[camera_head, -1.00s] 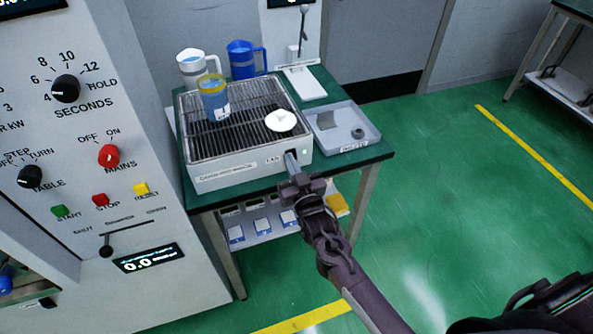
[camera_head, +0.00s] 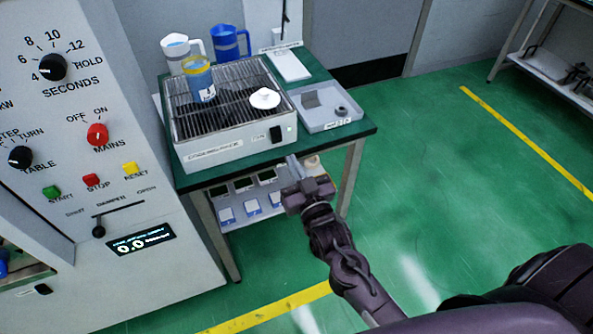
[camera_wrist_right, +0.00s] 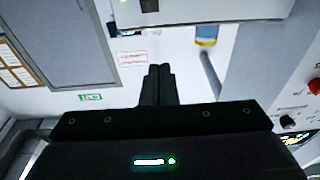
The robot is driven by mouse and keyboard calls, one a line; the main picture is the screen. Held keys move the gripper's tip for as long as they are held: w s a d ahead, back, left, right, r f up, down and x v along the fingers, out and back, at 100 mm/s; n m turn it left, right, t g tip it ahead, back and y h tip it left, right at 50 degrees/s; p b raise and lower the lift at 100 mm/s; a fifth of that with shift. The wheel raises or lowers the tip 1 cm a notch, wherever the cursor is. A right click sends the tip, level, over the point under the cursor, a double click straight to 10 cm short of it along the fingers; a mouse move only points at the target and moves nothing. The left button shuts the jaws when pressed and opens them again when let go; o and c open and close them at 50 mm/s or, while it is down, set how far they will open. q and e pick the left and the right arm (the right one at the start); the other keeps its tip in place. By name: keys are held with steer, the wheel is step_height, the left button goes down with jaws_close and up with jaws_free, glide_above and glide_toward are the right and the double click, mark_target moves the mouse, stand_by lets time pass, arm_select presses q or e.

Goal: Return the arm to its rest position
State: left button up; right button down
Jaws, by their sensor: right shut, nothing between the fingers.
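My right gripper (camera_head: 294,168) is in the head view, in front of the small table's front edge and below the grill-topped box (camera_head: 222,154). Its fingers are together with nothing between them. It is apart from the box's black switch (camera_head: 277,133). In the right wrist view the shut fingers (camera_wrist_right: 158,84) point up at the middle, with nothing held. My right arm (camera_head: 340,255) reaches in from the lower right. My left gripper is not in view.
A blue beaker with a yellow rim (camera_head: 198,82) and a white lid-like piece (camera_head: 264,98) are on the grill. A grey tray (camera_head: 345,118) sits beside it. The control panel (camera_head: 130,190) stands at left. Green floor (camera_head: 430,200) is open at right.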

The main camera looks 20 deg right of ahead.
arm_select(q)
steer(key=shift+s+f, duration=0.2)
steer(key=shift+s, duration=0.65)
arm_select(e)
steer(key=shift+s+r, duration=0.15)
steer(key=shift+s, duration=0.5)
